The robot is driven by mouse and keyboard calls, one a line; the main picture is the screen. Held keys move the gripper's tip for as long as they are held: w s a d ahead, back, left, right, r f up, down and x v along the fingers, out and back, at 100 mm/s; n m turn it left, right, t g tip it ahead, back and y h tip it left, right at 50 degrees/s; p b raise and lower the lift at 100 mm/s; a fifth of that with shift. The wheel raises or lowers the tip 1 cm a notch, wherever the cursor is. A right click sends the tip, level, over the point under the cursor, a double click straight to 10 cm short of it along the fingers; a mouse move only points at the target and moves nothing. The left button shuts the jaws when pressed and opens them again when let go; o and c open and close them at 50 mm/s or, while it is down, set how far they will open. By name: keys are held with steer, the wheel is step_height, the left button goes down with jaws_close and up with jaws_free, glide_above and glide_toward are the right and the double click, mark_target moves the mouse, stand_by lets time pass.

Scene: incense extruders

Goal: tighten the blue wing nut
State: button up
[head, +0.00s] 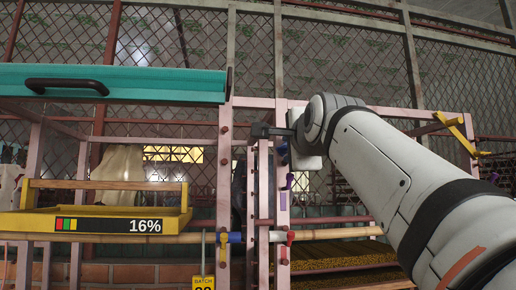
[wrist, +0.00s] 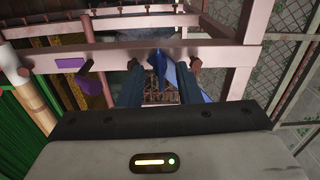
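In the wrist view a blue wing nut (wrist: 157,61) shows at the pink beam, between the tips of my gripper's two fingers (wrist: 158,75). The fingers stand apart, with a gap on each side of the blue piece, so my gripper is open and not closed on it. In the head view my gripper (head: 264,131) points left at the pink post, high on the frame.
A purple piece (head: 288,181) sits on the post below my gripper. Lower down, a blue fitting (head: 234,237) and a red one (head: 290,235) sit along the bamboo pole (head: 330,232). A yellow tray (head: 100,222) marked 16% stands left, under a teal lid (head: 150,84).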

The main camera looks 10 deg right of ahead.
steer(key=s+b, duration=0.2)
steer(key=s, duration=0.5)
steer(key=shift+s, duration=0.4)
